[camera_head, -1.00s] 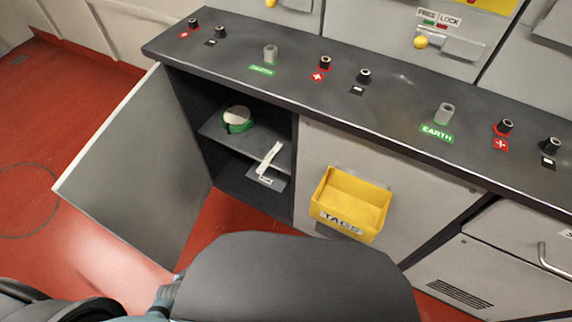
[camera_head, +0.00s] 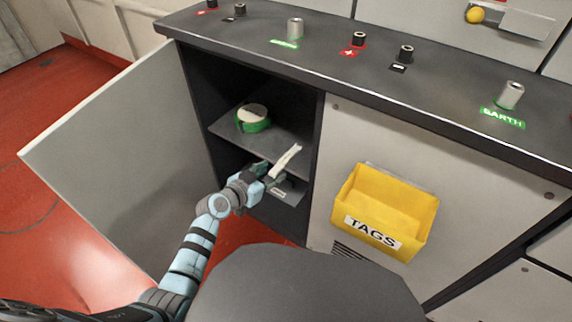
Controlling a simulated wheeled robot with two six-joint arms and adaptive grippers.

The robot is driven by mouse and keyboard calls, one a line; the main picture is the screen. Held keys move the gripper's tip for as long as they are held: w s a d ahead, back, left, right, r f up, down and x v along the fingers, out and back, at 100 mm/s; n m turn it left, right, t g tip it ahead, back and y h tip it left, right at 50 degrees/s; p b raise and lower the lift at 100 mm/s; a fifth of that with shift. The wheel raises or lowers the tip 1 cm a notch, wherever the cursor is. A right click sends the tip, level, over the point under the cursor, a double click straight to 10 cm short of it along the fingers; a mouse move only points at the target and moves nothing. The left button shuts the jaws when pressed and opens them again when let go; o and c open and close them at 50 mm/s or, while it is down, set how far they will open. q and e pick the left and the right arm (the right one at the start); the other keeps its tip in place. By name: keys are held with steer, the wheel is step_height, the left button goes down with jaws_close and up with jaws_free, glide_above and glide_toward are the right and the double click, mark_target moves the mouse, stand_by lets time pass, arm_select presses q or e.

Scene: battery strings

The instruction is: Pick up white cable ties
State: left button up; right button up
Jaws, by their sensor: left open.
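The white cable ties (camera_head: 287,156) show as a thin pale bundle standing at a slant at the front of the open cabinet's shelf. My left gripper (camera_head: 272,175) is open at the cabinet mouth, just below and left of the ties. Its fingers are small and dark here, and I cannot tell whether they touch the ties. The lower end of the ties is partly hidden by the gripper. My right gripper is not in view.
A green and white tape roll (camera_head: 253,118) lies on the cabinet shelf (camera_head: 232,131). The grey cabinet door (camera_head: 125,160) stands open at left. A yellow TAGS bin (camera_head: 390,205) hangs on the panel at right. The worktop (camera_head: 330,62) with terminals overhangs the opening.

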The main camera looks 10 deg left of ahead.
arm_select(q)
steer(key=shift+w+d+f, duration=0.15)
steer(key=shift+w, duration=0.2)
jaws_close()
